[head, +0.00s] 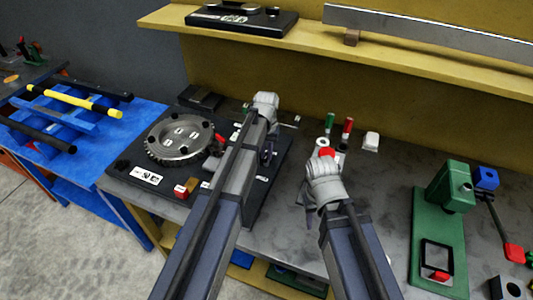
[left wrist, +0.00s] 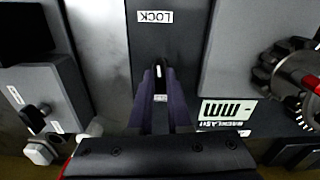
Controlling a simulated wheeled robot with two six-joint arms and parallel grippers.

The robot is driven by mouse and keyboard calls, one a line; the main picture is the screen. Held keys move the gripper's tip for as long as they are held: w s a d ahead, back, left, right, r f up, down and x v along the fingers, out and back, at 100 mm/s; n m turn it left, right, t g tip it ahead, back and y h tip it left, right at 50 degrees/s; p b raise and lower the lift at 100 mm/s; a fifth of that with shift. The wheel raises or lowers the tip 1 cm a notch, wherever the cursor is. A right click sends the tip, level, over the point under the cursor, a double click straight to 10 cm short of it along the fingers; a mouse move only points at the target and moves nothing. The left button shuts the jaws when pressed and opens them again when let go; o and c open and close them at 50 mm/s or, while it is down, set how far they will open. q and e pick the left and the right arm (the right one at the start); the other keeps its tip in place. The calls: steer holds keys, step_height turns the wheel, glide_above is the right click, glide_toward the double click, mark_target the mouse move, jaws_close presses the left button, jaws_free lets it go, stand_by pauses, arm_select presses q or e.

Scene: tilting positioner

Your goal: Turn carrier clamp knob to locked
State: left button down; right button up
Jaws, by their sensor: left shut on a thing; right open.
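In the left wrist view, my left gripper (left wrist: 160,85) is shut, its two fingers on a small dark piece with a white mark (left wrist: 160,72), which looks like the clamp knob. Most of that piece is hidden between the fingers. A white LOCK label (left wrist: 155,16), upside down in this view, lies on the dark plate just beyond the fingertips. In the head view, my left gripper (head: 267,153) is over the right part of the black positioner base, beside the round toothed faceplate (head: 180,138). My right gripper (head: 308,195) is open over the bench, mostly hidden by its wrist.
The left wrist view shows another black knob (left wrist: 35,115) at left and a dark handwheel with red (left wrist: 295,72) at right. Red (head: 347,125) and green (head: 330,120) handles stand behind my right arm. A green fixture (head: 445,200) is at right.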

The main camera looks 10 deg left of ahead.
arm_select(q)
steer(key=shift+m, duration=0.6)
steer(key=c, duration=0.9)
jaws_free()
steer(key=shift+o, duration=0.2)
step_height(320, 180, up, 8)
steer(key=p, duration=0.8)
arm_select(e)
step_height(320, 180, up, 8)
arm_select(q)
steer(key=shift+f, duration=0.1)
arm_select(e)
steer(key=shift+f, duration=0.15)
